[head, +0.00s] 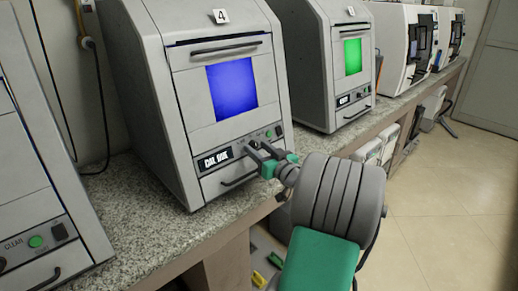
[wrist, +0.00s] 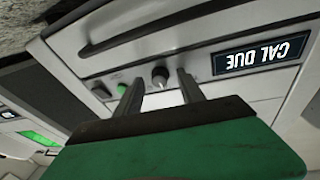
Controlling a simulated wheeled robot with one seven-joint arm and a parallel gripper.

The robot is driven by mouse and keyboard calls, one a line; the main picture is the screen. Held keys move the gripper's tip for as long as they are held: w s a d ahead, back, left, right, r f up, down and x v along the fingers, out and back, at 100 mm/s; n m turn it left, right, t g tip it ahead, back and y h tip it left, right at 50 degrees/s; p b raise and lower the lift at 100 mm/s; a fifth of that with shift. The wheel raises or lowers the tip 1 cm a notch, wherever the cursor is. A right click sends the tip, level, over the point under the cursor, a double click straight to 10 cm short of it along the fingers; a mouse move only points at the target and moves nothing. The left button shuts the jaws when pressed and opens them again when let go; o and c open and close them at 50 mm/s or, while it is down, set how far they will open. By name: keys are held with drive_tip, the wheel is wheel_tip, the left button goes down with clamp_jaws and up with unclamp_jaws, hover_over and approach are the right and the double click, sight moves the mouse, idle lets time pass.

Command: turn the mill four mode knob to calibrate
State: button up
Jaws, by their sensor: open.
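Mill four (head: 218,85) is the grey machine on the counter with a "4" tag (head: 219,16) and a blue screen (head: 232,88). Its small display (head: 215,160) reads CAL DUE. The display also shows upside down in the wrist view (wrist: 262,54). The mode knob (wrist: 160,75), small and round with a pale pointer, sits on the panel in the wrist view. My gripper (head: 260,151) is open in front of this panel. In the wrist view its fingertips (wrist: 161,82) lie on either side of the knob; contact cannot be told. In the head view the fingers largely hide the knob.
A green button (head: 268,134) sits beside the knob, and a drawer handle (head: 239,179) is below. A second machine with a green screen (head: 352,57) stands to the right, and another grey machine (head: 40,190) at the left. The floor (head: 455,190) at right is clear.

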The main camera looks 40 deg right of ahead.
clamp_jaws()
idle(0.5)
